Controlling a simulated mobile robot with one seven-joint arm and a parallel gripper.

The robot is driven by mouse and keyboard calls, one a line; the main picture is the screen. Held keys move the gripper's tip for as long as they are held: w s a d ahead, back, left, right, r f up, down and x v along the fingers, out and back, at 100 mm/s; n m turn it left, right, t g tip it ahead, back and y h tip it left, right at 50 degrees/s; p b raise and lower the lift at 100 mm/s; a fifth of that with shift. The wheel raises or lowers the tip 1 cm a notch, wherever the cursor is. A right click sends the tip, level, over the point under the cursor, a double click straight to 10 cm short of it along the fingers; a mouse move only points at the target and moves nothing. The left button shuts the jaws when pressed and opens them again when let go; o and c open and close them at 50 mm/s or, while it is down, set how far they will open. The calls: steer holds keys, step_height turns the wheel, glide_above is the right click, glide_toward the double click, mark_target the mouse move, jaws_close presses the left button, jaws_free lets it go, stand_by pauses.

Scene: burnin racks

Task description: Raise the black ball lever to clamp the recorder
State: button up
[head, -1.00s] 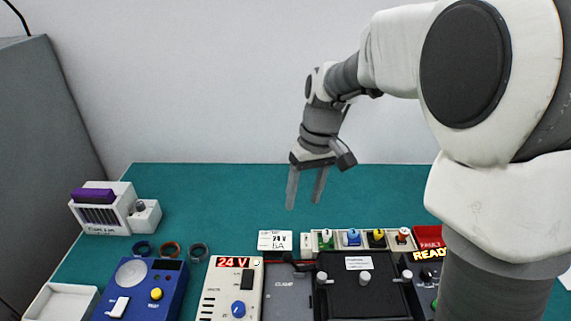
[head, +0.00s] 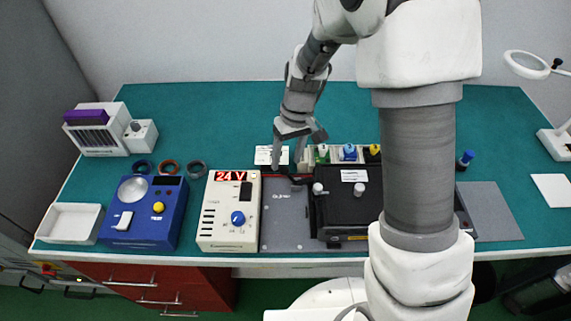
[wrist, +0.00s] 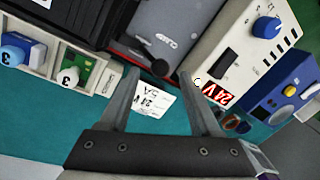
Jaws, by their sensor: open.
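The black recorder (head: 345,203) sits on the right of the grey plate marked CLAMP (head: 285,222); in the wrist view its dark body (wrist: 75,18) is at the upper left. The black ball of the lever (wrist: 160,67) shows at the plate's back edge in the wrist view, low near the plate. In the head view I cannot make the ball out clearly behind my fingers. My gripper (head: 288,164) is open and empty, pointing down over the plate's back edge. In the wrist view its fingertips (wrist: 160,76) lie on either side of the ball; contact is not visible.
A white 24 V supply (head: 228,215) stands left of the plate, with a blue unit (head: 147,213) beyond it. A white label card (head: 264,155) lies behind the plate. A row of coloured connectors (head: 348,153) stands behind the recorder. The green bench is clear at the back.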

steer(key=shift+s+a+f, duration=0.1)
steer(key=shift+a+f, duration=0.1)
steer(key=shift+f, duration=1.25)
steer(key=shift+c, duration=0.3)
jaws_close()
